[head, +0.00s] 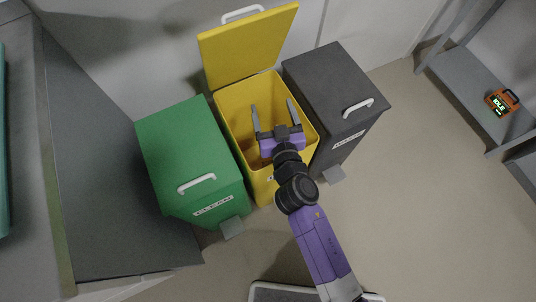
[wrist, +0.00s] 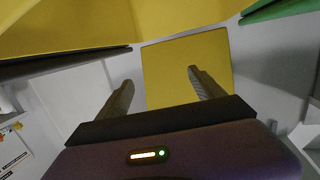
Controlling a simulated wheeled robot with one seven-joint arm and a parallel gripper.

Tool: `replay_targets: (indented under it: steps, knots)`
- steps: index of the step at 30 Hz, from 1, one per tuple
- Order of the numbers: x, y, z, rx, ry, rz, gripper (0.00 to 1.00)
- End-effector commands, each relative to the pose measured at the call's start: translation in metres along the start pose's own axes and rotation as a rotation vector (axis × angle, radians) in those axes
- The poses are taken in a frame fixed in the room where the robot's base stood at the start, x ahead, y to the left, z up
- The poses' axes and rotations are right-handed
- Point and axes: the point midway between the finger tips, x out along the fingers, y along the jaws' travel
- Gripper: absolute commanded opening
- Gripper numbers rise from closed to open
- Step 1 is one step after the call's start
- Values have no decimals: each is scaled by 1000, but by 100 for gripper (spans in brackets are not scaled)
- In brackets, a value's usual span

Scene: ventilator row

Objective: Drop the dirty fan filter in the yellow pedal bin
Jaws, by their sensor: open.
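The yellow pedal bin (head: 259,186) stands with its lid (head: 247,44) raised against the wall side. My gripper (head: 271,108) is over the bin's open mouth, its two fingers apart and pointing toward the lid, with nothing between them. In the wrist view my gripper (wrist: 160,85) is also open and empty, with a yellow panel, seemingly the lid (wrist: 187,70), beyond the fingers. I cannot make out the dirty fan filter in either view. Part of the bin's inside is hidden behind my gripper and wrist.
A closed green bin (head: 180,145) labelled CLEAN stands close on the left. A closed dark grey bin (head: 325,80) stands close on the right. A grey cabinet or counter (head: 95,150) is at the left. An orange device (head: 502,102) sits on a right-hand shelf. Floor at the lower right is clear.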

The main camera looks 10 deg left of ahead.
Motion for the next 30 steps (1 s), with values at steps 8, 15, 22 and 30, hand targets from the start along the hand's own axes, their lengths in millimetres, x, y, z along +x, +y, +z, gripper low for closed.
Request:
replay_targets:
  steps: [8,15,22,30]
  knots:
    - [-38,0,1,2,0,0,78]
    - [-45,0,0,2,0,0,78]
    - [-44,0,0,2,0,0,78]
    - [-44,-1,-1,-28,2,-3,78]
